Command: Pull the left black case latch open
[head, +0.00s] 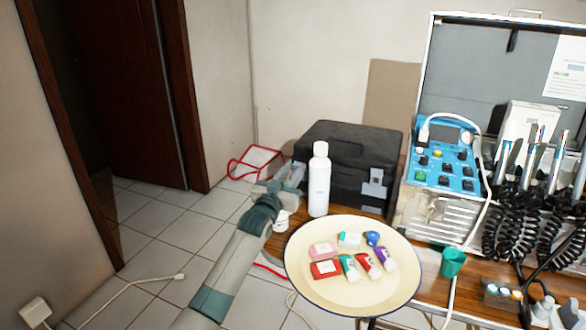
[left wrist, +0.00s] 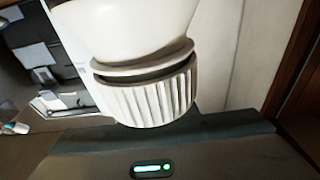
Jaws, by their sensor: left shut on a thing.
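The black case (head: 345,150) stands closed at the back of the wooden table. Its left latch (head: 297,173) is a small grey plate at the case's left front, partly hidden by my gripper. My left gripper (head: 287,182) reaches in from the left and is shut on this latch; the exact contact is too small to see. In the left wrist view, the ribbed cap of the white bottle (left wrist: 155,95) hides the fingertips. The grey right latch (head: 374,188) shows on the case's front. My right gripper is not in view.
The white bottle (head: 319,182) stands upright close to the right of my left gripper, before the case. A round cream tray (head: 300,278) with several small tubes and boxes is in front. An open dental unit (head: 440,165) stands right. Tiled floor lies left.

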